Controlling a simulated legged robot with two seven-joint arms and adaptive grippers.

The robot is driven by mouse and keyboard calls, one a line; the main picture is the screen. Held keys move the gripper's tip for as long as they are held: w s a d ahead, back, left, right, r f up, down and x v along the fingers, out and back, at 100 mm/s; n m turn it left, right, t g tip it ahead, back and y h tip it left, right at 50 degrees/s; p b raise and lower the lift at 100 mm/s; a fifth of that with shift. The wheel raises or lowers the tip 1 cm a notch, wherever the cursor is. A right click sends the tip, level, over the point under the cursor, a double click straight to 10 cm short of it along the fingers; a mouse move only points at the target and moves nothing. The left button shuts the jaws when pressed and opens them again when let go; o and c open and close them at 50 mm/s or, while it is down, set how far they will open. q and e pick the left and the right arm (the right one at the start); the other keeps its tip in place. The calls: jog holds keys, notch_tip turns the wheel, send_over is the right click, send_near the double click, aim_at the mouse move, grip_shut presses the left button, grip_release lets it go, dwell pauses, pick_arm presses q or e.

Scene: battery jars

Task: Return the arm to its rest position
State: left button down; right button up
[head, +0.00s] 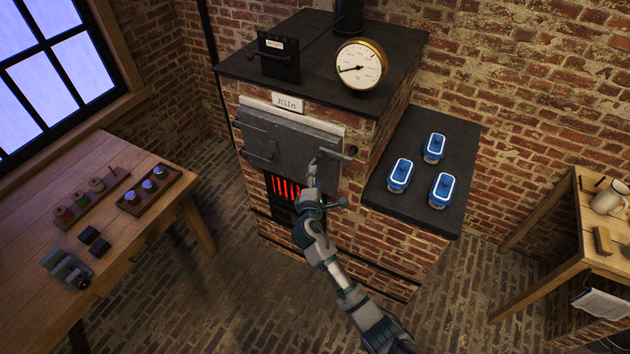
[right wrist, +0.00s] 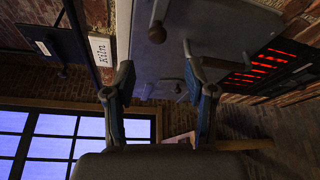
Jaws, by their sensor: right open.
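My right arm reaches up from the bottom of the head view. Its gripper (head: 314,170) is in front of the kiln's grey door (head: 285,142), near the door's right side. In the right wrist view my right gripper (right wrist: 158,95) has its two fingers apart with nothing held between them. The kiln door (right wrist: 165,35) fills the upper middle of that view and looks closed. I cannot tell whether a finger touches the door. My left gripper is not in view.
The brick kiln has a glowing grate (head: 285,187) and a round gauge (head: 360,65) on top. Three blue-lidded jars stand on the dark side slab (head: 400,205). A wooden table (head: 120,240) with spools is at left, a bench (head: 560,250) at right. Brick floor between is clear.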

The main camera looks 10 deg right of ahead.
jog(key=shift+s+a, duration=0.1)
jog(key=shift+s, duration=0.3)
jog(key=s+d+f+m+g+y+b, duration=0.1)
jog(key=s+f+g, duration=0.15)
jog(key=f, duration=1.05)
jog(key=s+d+f+m+g+y+b, duration=0.1)
jog(key=s+d+f+g, duration=0.15)
jog(key=f, duration=1.15)
jog(key=s+d+f+m+g, duration=0.1)
jog(key=s+f+m+g, duration=0.1)
jog(key=s+f, duration=0.55)
jog(key=s+d+f+m+g, duration=0.1)
jog(key=s+f, duration=0.4)
jog(key=f, duration=0.5)
jog(key=s+d+f+m+g+y+b, duration=0.1)
jog(key=s+d+f+m+g, duration=0.15)
jog(key=s+f, duration=0.7)
jog(key=s+d+f+m+g+b, duration=0.1)
jog(key=s+d+f+m+g, duration=0.15)
jog(key=s+f, duration=0.7)
jog(key=s+d+f+m+g, duration=0.1)
jog(key=s+d+f+m, duration=0.1)
jog(key=s, duration=1.1)
jog(key=s+d+f+m+g+b, duration=0.1)
jog(key=s+d+m, duration=0.3)
jog(key=s, duration=0.9)
jog(key=shift+f, duration=0.7)
